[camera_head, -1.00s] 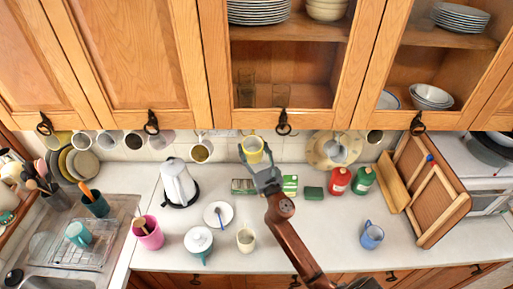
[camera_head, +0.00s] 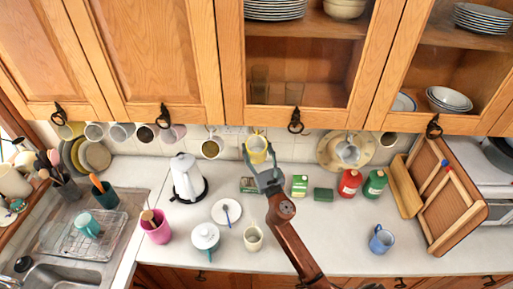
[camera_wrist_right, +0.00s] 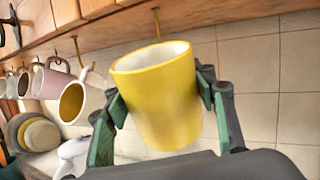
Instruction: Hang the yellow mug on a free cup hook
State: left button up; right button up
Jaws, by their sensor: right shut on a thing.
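The yellow mug (camera_head: 257,146) is held up in front of the tiled wall, just below the wall cabinets. My right gripper (camera_head: 259,160) is shut on it. In the right wrist view the mug (camera_wrist_right: 155,100) is roughly upright, with its open rim at the top and the finger pads on both sides. Its handle does not show there. A bare cup hook (camera_wrist_right: 157,24) hangs from the cabinet underside behind and above the mug, apart from it. A white mug with a yellow inside (camera_wrist_right: 80,100) hangs to the left. My left gripper is out of view.
Several more mugs (camera_head: 122,131) hang in a row further left under the cabinets. The counter below holds a kettle (camera_head: 187,180), a white pot (camera_head: 206,238), red and green canisters (camera_head: 349,184) and a blue mug (camera_head: 381,240).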

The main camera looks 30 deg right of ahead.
jog(key=o, duration=1.4)
jog(key=shift+o, duration=0.4)
